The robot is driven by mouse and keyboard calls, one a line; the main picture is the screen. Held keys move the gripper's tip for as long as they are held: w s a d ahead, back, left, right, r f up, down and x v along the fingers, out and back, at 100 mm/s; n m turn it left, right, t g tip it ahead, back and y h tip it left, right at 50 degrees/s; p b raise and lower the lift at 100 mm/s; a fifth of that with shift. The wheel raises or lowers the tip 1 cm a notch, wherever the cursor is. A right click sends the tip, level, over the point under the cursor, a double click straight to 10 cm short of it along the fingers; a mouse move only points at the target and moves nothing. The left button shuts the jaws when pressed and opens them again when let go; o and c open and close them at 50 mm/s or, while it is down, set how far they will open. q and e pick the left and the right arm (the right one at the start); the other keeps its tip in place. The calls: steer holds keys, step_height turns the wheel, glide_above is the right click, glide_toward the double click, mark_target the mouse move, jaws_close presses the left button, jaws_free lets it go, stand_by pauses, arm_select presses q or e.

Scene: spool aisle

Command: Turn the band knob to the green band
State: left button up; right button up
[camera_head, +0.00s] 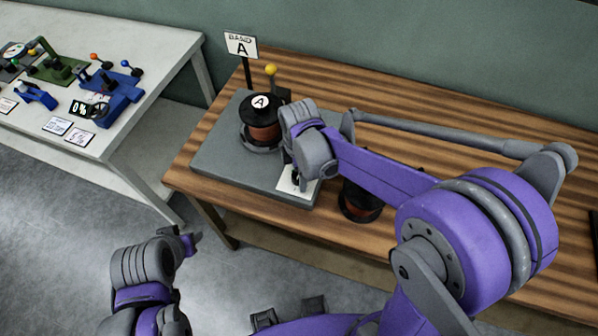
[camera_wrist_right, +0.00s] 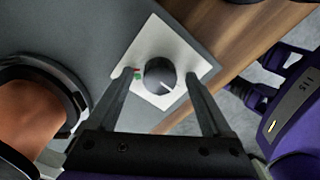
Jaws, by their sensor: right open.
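The band knob (camera_wrist_right: 160,76) is a round dark knob on a white square plate (camera_wrist_right: 183,52), seen in the wrist view. Its white pointer line points to the lower right. A small green mark (camera_wrist_right: 137,76) and a red mark beside it lie left of the knob, partly by the left finger. In the head view the plate (camera_head: 290,186) lies at the grey base's front right corner; the knob is mostly hidden by my arm. My right gripper (camera_wrist_right: 159,77) is open, one finger on each side of the knob with visible gaps.
The grey base (camera_head: 222,172) carries a dark-topped copper spool (camera_head: 262,130) marked A and a yellow-tipped lever (camera_head: 271,70). A sign A (camera_head: 241,45) stands behind. Another spool (camera_head: 358,204) sits right on the wooden table (camera_head: 420,135). A white table (camera_head: 150,60) holds other devices.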

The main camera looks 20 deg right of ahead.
steer(key=shift+c, duration=0.3)
jaws_close()
